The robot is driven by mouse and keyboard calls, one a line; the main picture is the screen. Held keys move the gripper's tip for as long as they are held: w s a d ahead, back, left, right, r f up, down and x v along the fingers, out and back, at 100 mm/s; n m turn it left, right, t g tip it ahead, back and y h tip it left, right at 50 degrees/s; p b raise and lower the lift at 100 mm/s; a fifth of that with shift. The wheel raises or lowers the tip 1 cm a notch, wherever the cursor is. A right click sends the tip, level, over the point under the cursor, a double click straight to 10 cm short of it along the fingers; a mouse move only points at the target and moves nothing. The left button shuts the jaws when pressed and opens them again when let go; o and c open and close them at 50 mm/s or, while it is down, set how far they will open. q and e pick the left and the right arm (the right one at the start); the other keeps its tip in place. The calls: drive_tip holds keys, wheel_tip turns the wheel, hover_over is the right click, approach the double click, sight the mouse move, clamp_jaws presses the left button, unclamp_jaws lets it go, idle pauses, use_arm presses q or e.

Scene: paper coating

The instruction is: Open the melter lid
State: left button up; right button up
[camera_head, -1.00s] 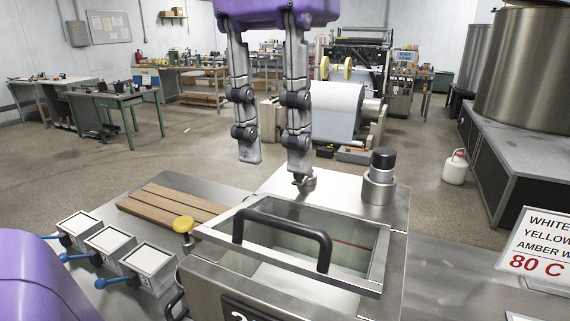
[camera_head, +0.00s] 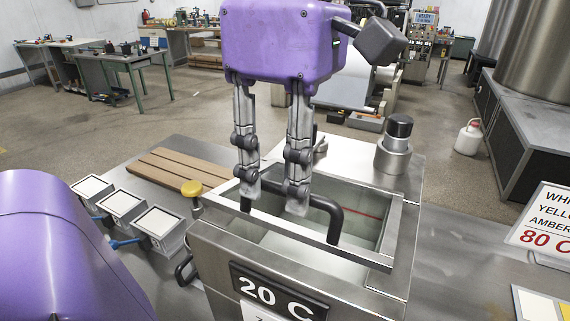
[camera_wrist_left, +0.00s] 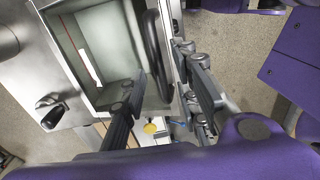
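The melter (camera_head: 330,290) is a steel box with a "20 C" display on its front. Its lid (camera_head: 375,255) has a metal frame around a glass pane and lies closed on top. A black bar handle (camera_head: 334,222) runs along the lid's near side. My left gripper (camera_head: 272,199) is open, pointing down, with its fingertips at the handle. The fingers hide part of the handle. In the left wrist view the handle (camera_wrist_left: 154,55) lies between the two spread fingers; contact cannot be told. My right gripper is not in view.
Small white-topped containers (camera_head: 160,222) with blue handles stand to the left. A wooden slatted board (camera_head: 180,170) lies behind them. A capped metal cylinder (camera_head: 394,150) stands behind the lid. A sign (camera_head: 545,225) is at right.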

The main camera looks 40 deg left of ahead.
use_arm(q)
drive_tip(key=shift+w, duration=0.1)
drive_tip(key=shift+c, duration=0.4)
drive_tip(key=c, duration=0.3)
clamp_jaws()
drive_tip(key=shift+r, duration=0.1)
drive_tip(key=shift+w+r, duration=0.1)
drive_tip(key=shift+r, duration=0.05)
